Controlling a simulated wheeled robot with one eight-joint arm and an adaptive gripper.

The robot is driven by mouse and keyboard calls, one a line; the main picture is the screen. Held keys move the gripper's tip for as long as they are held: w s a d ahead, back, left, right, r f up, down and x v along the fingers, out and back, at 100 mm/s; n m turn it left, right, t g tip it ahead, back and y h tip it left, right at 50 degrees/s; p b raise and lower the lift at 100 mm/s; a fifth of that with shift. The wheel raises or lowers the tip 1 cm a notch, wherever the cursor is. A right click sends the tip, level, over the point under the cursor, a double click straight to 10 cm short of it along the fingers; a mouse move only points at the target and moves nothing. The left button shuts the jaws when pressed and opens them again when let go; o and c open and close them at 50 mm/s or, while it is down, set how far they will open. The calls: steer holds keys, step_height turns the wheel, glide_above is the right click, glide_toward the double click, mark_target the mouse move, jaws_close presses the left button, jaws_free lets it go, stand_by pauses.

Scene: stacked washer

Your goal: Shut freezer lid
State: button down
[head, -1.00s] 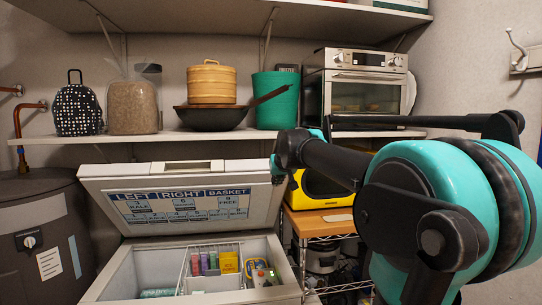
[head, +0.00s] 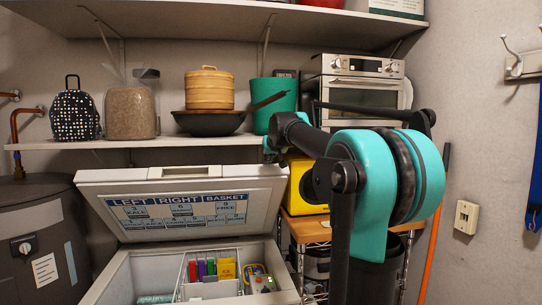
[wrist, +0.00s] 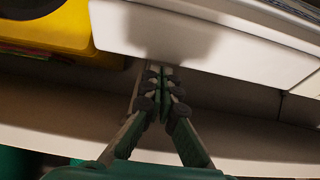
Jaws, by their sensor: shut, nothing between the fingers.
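The white freezer lid (head: 180,184) stands raised and tilted back, its inner face with a blue and white label chart turned toward me. The freezer (head: 117,277) below it is open. My gripper (head: 271,150) is at the lid's top right corner in the head view, small and partly hidden by my arm. In the wrist view my gripper (wrist: 163,76) is shut and empty, its fingertips at the edge of a white panel that looks like the lid (wrist: 205,45). I cannot tell whether they touch it.
A yellow appliance (head: 303,186) stands on a rack right of the freezer. Dividers and coloured packets (head: 227,268) are inside the freezer.

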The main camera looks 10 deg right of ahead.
steer(key=shift+w+f, duration=0.4)
steer(key=shift+w, duration=0.15)
